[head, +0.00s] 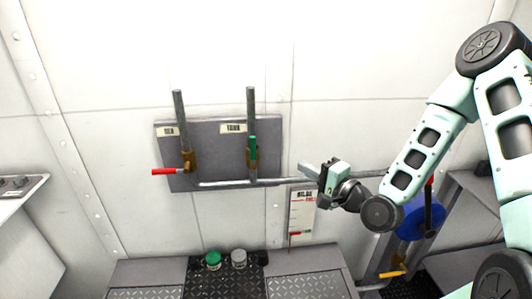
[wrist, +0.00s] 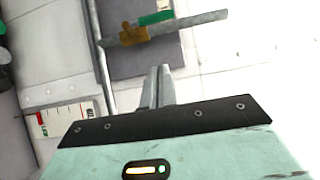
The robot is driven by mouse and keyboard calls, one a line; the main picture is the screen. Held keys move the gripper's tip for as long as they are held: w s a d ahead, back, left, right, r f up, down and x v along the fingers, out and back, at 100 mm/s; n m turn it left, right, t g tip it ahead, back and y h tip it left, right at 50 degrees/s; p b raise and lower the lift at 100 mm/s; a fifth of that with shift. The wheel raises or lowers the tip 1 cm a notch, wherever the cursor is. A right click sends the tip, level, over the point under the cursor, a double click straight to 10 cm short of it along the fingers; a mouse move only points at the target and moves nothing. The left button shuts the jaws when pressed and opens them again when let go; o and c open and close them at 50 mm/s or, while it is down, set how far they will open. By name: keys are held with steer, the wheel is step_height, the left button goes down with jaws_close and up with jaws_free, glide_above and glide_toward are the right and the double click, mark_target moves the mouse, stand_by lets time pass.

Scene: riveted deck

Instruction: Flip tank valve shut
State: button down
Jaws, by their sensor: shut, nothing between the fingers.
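The tank valve is the right one on a grey wall panel (head: 215,140), under a label (head: 233,128) that seems to read TANK. Its green lever (head: 253,150) points up along the vertical pipe, in line with it. Its brass body (head: 249,166) sits low on that pipe. In the wrist view the green lever (wrist: 156,18) and brass body (wrist: 133,36) show at the top, beyond my fingers. My gripper (head: 308,168) is shut and empty, to the right of the panel and apart from the lever. Its fingers (wrist: 158,85) are together in the wrist view.
A second valve with a red lever (head: 168,171) turned sideways is left on the panel. A horizontal pipe (head: 225,183) runs below. A bilge gauge (head: 302,212) hangs under my gripper. A blue wheel (head: 424,218) is at right. Green (head: 213,259) and grey (head: 238,257) caps stand below.

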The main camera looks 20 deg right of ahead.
mark_target(253, 152)
steer(key=shift+f, duration=0.1)
steer(key=w+b, duration=0.1)
steer(key=b, duration=0.3)
steer(key=w+b, duration=0.1)
steer(key=b, duration=0.3)
steer(key=shift+a+f, duration=0.15)
steer(key=b, duration=0.3)
steer(key=shift+w+a, duration=0.15)
steer(key=shift+a, duration=0.1)
steer(key=w+a+p, duration=0.1)
steer(key=w+a, duration=0.5)
steer(key=w, duration=0.2)
steer(key=shift+w+a+r, duration=0.2)
steer(key=shift+w+a, duration=0.05)
steer(key=shift+a, duration=0.1)
